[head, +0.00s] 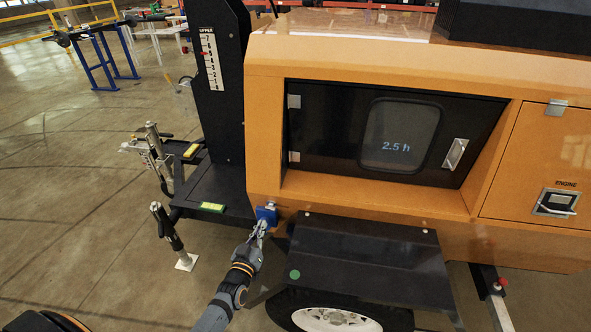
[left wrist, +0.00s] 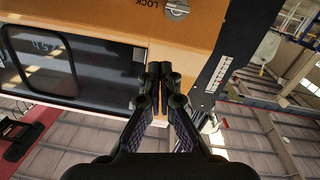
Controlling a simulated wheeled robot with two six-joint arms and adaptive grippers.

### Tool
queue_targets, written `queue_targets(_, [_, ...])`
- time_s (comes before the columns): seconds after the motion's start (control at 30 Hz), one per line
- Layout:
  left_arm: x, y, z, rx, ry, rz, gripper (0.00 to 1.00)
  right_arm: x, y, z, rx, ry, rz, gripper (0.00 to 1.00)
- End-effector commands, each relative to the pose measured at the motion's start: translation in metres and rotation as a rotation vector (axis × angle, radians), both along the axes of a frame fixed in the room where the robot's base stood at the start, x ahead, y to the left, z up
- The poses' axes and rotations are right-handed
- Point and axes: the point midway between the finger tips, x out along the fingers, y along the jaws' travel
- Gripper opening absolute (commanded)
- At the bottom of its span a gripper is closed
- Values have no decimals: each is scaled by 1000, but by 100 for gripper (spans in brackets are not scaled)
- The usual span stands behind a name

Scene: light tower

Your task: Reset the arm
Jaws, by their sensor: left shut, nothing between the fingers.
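My left arm comes up from the bottom of the head view, and its gripper (head: 262,228) is at the lower left corner of the orange light tower body (head: 380,58). The fingertips overlap a small blue block (head: 267,212) there; I cannot tell whether they touch it. In the left wrist view the two fingers (left wrist: 160,70) are shut together with nothing between them. Behind them are the orange body (left wrist: 130,25) with a LOCK label and the dark panel door (left wrist: 95,60). My right gripper is not in view.
A black fender (head: 365,255) and wheel (head: 335,318) are right of my gripper. A black mast (head: 220,90) with a scale stands behind it. Jack stands (head: 170,230) are at left. The window (head: 400,134) reads 2.5 h. Concrete floor (head: 75,195) at left is mostly clear.

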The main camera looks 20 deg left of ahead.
Motion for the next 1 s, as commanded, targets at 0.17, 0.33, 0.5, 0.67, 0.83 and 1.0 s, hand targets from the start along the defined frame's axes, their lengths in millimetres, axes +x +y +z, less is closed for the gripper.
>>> queue_targets(0.17, [-1,-9,-1,5,49,-29,0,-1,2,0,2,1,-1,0])
queue_targets(0.33, [-22,-47,-9,64,332,-164,0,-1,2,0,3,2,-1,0])
queue_targets(0.5, [-76,-65,-11,155,667,-243,0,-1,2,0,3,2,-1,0])
queue_targets(0.67, [-121,-63,-5,205,872,-253,0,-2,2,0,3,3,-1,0])
queue_targets(0.83, [-162,-56,6,239,1035,-242,0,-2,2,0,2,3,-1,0])
queue_targets(1.0, [-202,-49,20,258,1178,-220,0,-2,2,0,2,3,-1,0])
